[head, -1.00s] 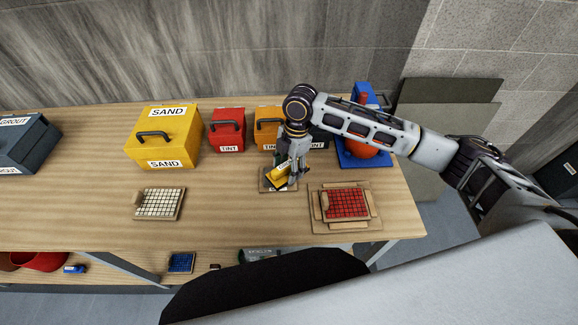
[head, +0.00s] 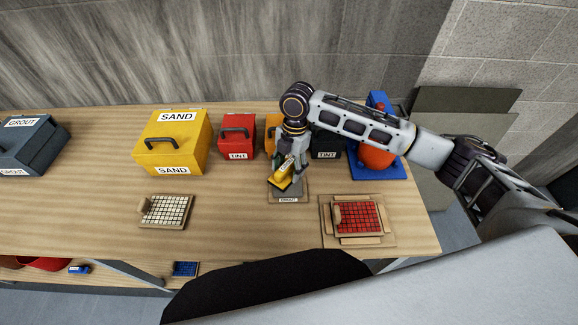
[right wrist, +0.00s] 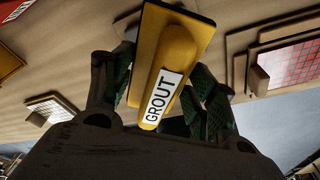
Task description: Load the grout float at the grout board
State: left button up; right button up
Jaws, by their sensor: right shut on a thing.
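My right gripper (head: 287,169) is shut on the yellow grout float (head: 279,182). The float is tilted over the left part of the grout board (head: 300,192), a small board with a grey face and a label at its front edge. I cannot tell whether the float touches the board. In the right wrist view the float (right wrist: 181,45) lies between the two fingers of my gripper (right wrist: 160,95), with a white GROUT label on its handle. My left gripper is not in view.
A framed red mosaic panel (head: 358,217) lies right of the board, a white tiled panel (head: 165,211) to the left. Behind stand a yellow sand box (head: 165,140), a red tint box (head: 238,136) and a blue stand (head: 376,173). Bare table lies between the white panel and the board.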

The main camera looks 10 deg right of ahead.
aim_at(288, 179)
jog(key=shift+a+n, duration=0.1)
jog(key=shift+n, duration=0.2)
jog(key=shift+n, duration=0.6)
jog(key=shift+f, duration=0.15)
jog(key=shift+f+b, duration=2.8)
jog(key=shift+b, duration=0.75)
jog(key=shift+f, duration=0.5)
jog(key=shift+s+f+p, duration=0.1)
jog(key=shift+f+p, duration=0.1)
jog(key=shift+p, duration=0.25)
dwell(2.5)
